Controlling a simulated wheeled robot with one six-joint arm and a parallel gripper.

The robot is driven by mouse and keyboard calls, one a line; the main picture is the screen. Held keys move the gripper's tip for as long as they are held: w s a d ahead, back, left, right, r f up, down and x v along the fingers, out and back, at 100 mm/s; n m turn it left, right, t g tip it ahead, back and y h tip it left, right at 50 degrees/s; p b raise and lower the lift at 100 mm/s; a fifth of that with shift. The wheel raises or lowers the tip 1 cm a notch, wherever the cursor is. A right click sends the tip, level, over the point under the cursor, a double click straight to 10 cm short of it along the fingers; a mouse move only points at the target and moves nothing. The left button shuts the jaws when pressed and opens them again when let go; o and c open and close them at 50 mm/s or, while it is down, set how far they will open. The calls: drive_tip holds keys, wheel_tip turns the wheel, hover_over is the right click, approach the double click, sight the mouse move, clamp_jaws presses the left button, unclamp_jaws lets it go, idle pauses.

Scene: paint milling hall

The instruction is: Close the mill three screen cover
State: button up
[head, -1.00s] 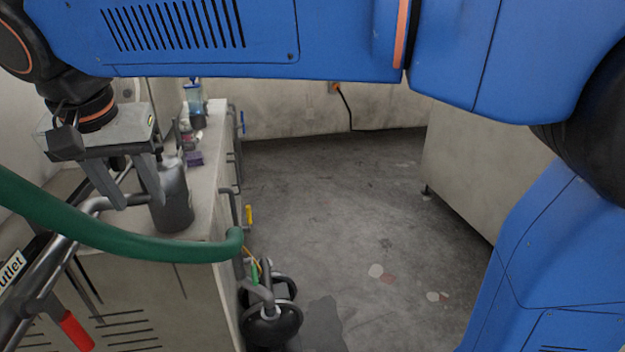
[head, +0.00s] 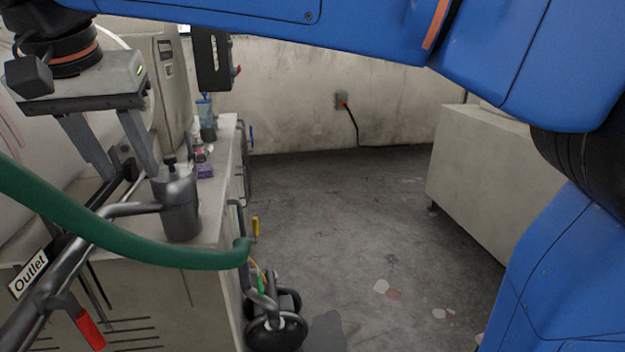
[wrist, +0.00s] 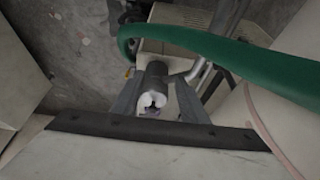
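My gripper (head: 130,175) is at the left, its two fingers pointing down and spread apart with nothing held between them. Just below and right of it stands a grey metal cylinder (head: 180,208) with a dark knob on top and a side pipe. In the wrist view, the cylinder (wrist: 154,75) shows between the fingers, with a pale, shiny top. I cannot tell any contact between fingers and cylinder. I cannot clearly make out which part is the mill three screen cover or how far open it is.
A green hose (head: 130,246) curves across the front left, by an "Outlet" label (head: 28,273) and a red handle (head: 89,329). Bottles and a purple box (head: 205,171) stand on the cabinet top. A pale cabinet (head: 490,150) is at right.

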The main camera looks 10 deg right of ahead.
drive_tip(key=v, duration=0.7)
drive_tip(key=w+d+f, duration=0.2)
drive_tip(key=d+f, duration=0.2)
drive_tip(key=d, duration=0.5)
drive_tip(key=w+d+f, duration=0.2)
drive_tip(key=d+f, duration=0.3)
drive_tip(key=d, duration=0.4)
drive_tip(key=w+d+f, duration=0.3)
drive_tip(key=d+f, duration=0.2)
drive_tip(key=d, duration=0.4)
drive_tip(key=shift+d+f+n+g, duration=0.2)
drive_tip(key=shift+n+g, duration=0.2)
drive_tip(key=s+d+f, duration=0.5)
drive_tip(key=d+f, duration=0.4)
drive_tip(key=f, duration=0.2)
drive_tip(key=s+d+f+t, duration=0.1)
drive_tip(key=s+d+f, duration=0.5)
drive_tip(key=d+f, duration=0.3)
wheel_tip(320, 180, down, 3)
drive_tip(key=shift+s+d+r+m, duration=0.25)
drive_tip(key=shift+m, duration=0.15)
